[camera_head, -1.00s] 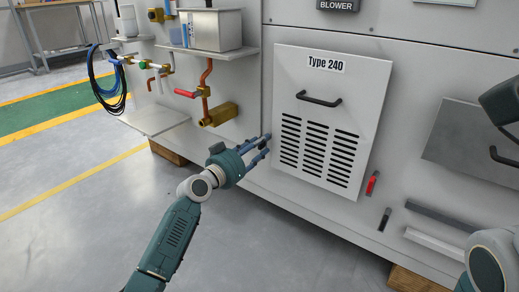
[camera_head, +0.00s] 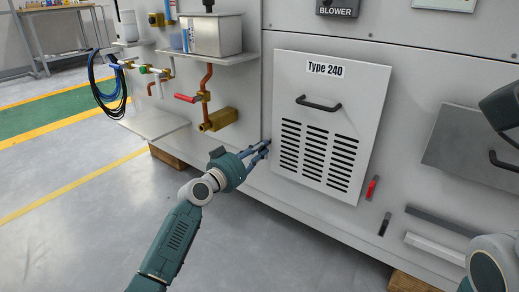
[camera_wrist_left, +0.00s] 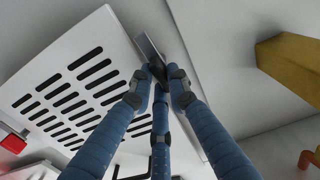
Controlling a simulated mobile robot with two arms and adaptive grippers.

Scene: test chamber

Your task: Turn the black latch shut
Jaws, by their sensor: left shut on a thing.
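The black latch (camera_wrist_left: 151,52) is a short dark bar at the edge of the white vented panel in the left wrist view. My left gripper (camera_wrist_left: 160,78) is shut on its near end, with the far end sticking out past the fingertips. In the head view my left gripper (camera_head: 264,149) is at the lower left edge of the panel (camera_head: 350,75), and its fingers hide the latch. The panel, marked Type 240, sits flat against the cabinet front. My right gripper cannot be made out.
A red latch (camera_head: 372,187) and another dark bar (camera_head: 385,223) are right of the panel. A brass block (camera_head: 218,119) and red-handled valve (camera_head: 188,98) are left of my left gripper. Open floor (camera_head: 90,235) lies left of my left arm.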

